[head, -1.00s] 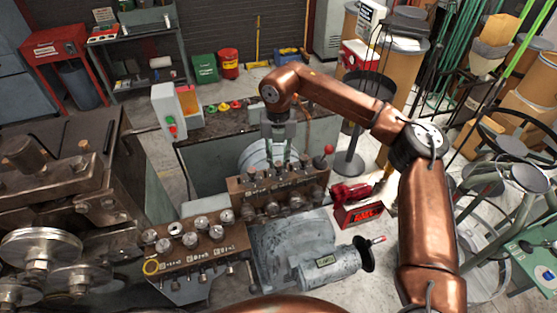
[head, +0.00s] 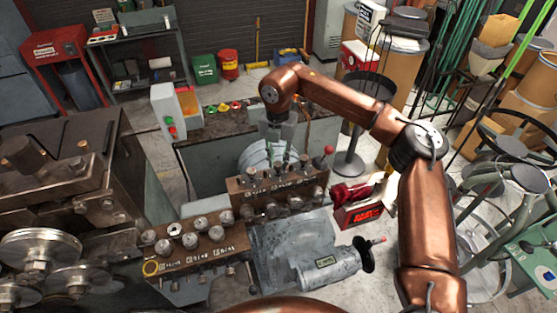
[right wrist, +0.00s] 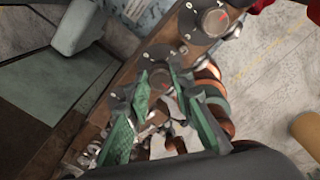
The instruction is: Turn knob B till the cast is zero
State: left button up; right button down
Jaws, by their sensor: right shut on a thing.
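My right gripper (head: 280,160) reaches down to the row of small knobs on the far brown block (head: 240,187). In the right wrist view its green-padded fingers (right wrist: 163,78) stand on either side of a knob (right wrist: 160,56) and are shut on it. The knob is partly hidden by the fingers. I cannot read which knob is B or any cast value. My left gripper is not in view.
A nearer brown block (head: 205,252) carries several silver knobs. A red-ball lever (head: 328,150) stands just right of the gripper. A red display box (head: 358,215) and a grey motor (head: 330,268) lie to the right.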

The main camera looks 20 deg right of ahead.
aim_at(278, 163)
jog(key=c, duration=1.7)
grip_release()
notch_tip(278, 163, up, 12)
jog(key=shift+r, duration=0.1)
